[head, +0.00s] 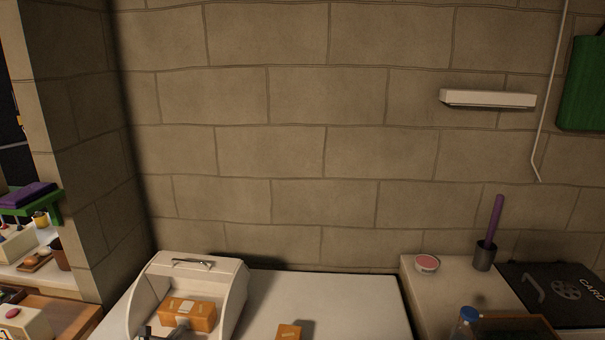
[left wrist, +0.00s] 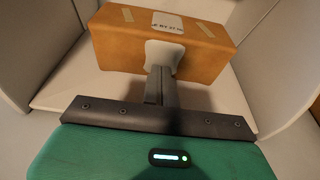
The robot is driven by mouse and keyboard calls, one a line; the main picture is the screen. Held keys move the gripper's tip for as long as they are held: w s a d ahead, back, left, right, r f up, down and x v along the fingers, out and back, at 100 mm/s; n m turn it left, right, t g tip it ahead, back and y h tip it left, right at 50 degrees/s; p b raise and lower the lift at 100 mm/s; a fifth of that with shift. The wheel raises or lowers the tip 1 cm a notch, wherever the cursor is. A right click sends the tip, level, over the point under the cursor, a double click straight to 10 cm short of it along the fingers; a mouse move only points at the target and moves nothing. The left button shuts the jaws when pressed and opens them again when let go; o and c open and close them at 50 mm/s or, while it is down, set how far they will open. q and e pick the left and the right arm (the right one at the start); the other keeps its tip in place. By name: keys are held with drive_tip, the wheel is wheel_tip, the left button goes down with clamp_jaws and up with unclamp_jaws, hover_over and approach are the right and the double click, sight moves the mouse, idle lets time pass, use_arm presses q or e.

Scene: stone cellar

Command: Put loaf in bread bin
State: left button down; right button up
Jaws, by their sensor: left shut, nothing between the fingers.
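The white bread bin (head: 240,297) stands on the pale worktop with its front open and a metal handle on top. The loaf (head: 188,312), an orange-brown block with a pale label, lies inside it. The loaf also shows in the left wrist view (left wrist: 115,42), between the bin's pale walls. My left gripper (head: 183,323) is at the bin's opening, its fingers shut and empty. In the left wrist view the fingertips (left wrist: 163,55) are right in front of the loaf's near side; I cannot tell if they touch it. My right gripper is not in view.
A small orange block (head: 288,332) sits on the worktop (head: 335,300) at the lower edge. Right of it a counter holds a pink-topped tub (head: 427,263), a dark cup (head: 484,257) with a purple stick and a black panel (head: 560,295). A stone wall stands behind.

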use_arm(q)
drive_tip(key=shift+s+a, duration=0.25)
drive_tip(key=shift+s, duration=1.75)
drive_tip(key=shift+s+a, duration=0.3)
drive_tip(key=shift+s, duration=1.7)
drive_tip(key=shift+s+a, duration=0.25)
drive_tip(key=shift+s, duration=1.75)
